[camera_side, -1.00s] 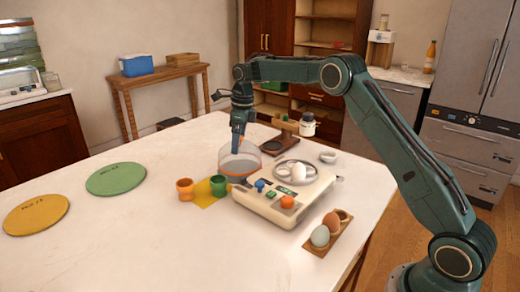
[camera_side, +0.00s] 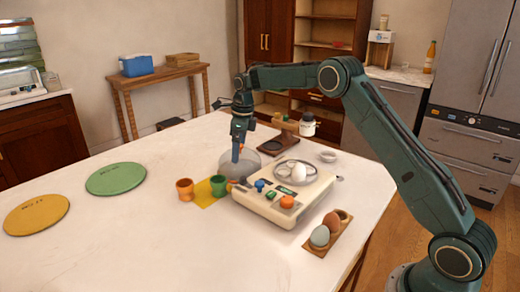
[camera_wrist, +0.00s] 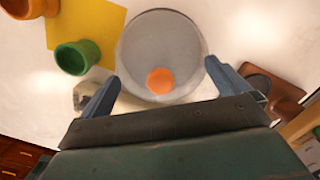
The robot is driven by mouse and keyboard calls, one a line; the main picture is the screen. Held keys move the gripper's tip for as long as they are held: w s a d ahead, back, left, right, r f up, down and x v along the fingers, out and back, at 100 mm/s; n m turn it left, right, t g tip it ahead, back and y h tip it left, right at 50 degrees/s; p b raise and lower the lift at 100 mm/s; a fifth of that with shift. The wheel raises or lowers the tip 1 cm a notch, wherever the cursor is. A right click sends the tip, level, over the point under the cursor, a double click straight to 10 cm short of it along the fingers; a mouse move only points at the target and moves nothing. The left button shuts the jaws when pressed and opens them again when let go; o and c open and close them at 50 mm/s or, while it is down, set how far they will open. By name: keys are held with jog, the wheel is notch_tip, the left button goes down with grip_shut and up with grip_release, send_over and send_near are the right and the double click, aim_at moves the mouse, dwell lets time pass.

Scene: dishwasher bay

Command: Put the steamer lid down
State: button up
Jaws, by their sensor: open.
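The steamer lid (camera_side: 228,167) is a clear, greyish dome on the white table, left of the egg cooker (camera_side: 270,209). In the wrist view the lid (camera_wrist: 160,40) is a round translucent disc with an orange knob (camera_wrist: 160,81). My gripper (camera_side: 238,156) points down at the lid. In the wrist view my gripper (camera_wrist: 162,75) is open, its two blue fingers apart on either side of the knob, not touching it. The lid's contact with the table is hard to see exactly.
An orange cup (camera_side: 185,190) and a green cup (camera_side: 218,186) stand close by at a yellow mat (camera_side: 205,200). An egg holder (camera_side: 327,234) lies in front of the cooker. A dark wooden stand (camera_side: 278,145) is behind.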

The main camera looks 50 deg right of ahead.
jog(key=shift+r, duration=0.15)
jog(key=shift+s+d+r, duration=0.1)
jog(key=shift+s+r, duration=0.05)
jog(key=shift+r, duration=1.1)
jog(key=shift+s+d+r, duration=0.1)
jog(key=shift+r, duration=1.1)
jog(key=shift+s+d+r, duration=0.1)
jog(key=shift+s+r, duration=0.05)
jog(key=shift+r, duration=1.1)
jog(key=shift+s+a+r, duration=0.2)
jog(key=shift+a+r, duration=0.05)
jog(key=shift+r, duration=0.15)
jog(key=s+a+r+n+t, duration=0.1)
jog(key=s+a+r+n, duration=0.3)
jog(key=s+r+n, duration=0.45)
jog(key=s+a+r+n+t, duration=0.1)
jog(key=s+a+r+n, duration=0.4)
jog(key=s, duration=0.6)
jog(key=s+f+n+t, duration=0.1)
jog(key=s+f+n, duration=0.3)
jog(key=s+n, duration=0.4)
jog(key=s+a+f+n+t, duration=0.1)
jog(key=s+f+n, duration=0.3)
jog(key=s, duration=1)
jog(key=n, duration=0.3)
jog(key=shift+s+f+n+h, duration=0.15)
jog(key=shift+f+n+h, duration=0.2)
jog(key=shift+f+h, duration=0.05)
